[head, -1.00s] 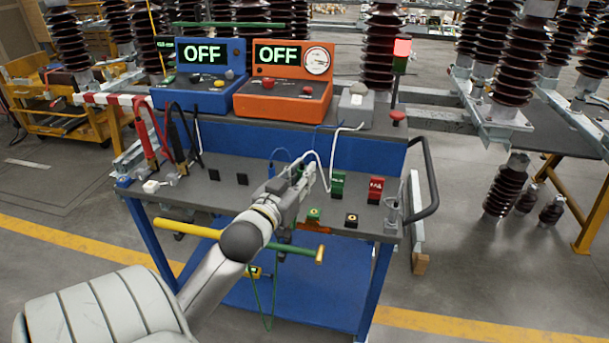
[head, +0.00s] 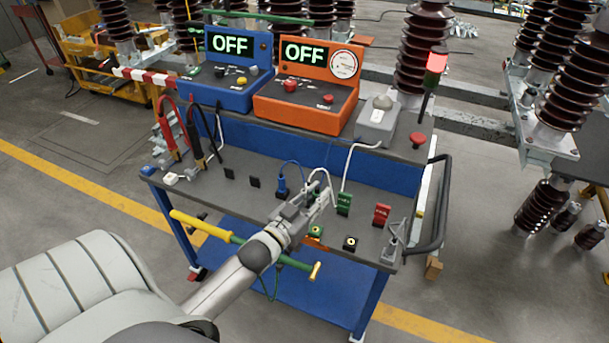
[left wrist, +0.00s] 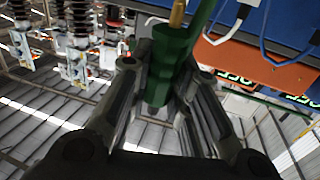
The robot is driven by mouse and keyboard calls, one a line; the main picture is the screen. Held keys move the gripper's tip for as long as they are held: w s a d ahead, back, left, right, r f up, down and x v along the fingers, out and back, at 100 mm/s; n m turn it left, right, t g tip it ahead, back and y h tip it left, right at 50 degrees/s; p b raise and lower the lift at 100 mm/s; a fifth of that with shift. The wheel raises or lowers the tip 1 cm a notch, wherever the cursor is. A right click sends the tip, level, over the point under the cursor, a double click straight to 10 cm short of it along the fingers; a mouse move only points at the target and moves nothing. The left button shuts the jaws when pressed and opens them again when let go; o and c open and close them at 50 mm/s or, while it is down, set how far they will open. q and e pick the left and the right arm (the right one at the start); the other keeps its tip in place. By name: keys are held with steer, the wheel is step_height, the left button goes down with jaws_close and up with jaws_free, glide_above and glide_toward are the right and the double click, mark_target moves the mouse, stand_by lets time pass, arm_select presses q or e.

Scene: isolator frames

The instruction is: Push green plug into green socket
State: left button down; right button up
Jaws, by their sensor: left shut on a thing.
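The green plug (left wrist: 170,62), a dark green cylinder with a brass pin, is between the two fingers of my left gripper (left wrist: 167,95) in the left wrist view. In the head view my left gripper (head: 318,192) is over the front of the cart's grey top and shut on the plug, which it largely hides. A small green socket piece with a yellow centre (head: 316,232) sits at the front edge, just below the gripper in the picture. Whether the plug touches it cannot be told. My right gripper is not in view.
The cart top (head: 240,200) also holds a green block (head: 344,203), a red block (head: 381,215) and a black socket (head: 349,243). Blue and white cables loop beside the gripper. A yellow-and-green rod (head: 245,243) lies along the front. Blue (head: 237,85) and orange (head: 305,103) control boxes stand behind.

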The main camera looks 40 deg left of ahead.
arm_select(q)
steer(key=shift+d, duration=0.1)
steer(key=shift+s, duration=0.15)
steer(key=shift+p, duration=0.35)
steer(key=shift+f+b, duration=0.65)
steer(key=shift+f, duration=0.1)
step_height(320, 180, down, 4)
steer(key=b, duration=0.3)
steer(key=shift+f, duration=0.2)
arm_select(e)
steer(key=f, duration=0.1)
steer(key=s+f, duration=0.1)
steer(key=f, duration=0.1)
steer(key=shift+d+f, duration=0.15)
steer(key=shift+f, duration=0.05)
arm_select(q)
steer(key=shift+p, duration=0.45)
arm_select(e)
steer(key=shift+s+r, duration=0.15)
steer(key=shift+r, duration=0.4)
arm_select(q)
steer(key=shift+f+b, duration=1)
steer(key=shift+f, duration=0.45)
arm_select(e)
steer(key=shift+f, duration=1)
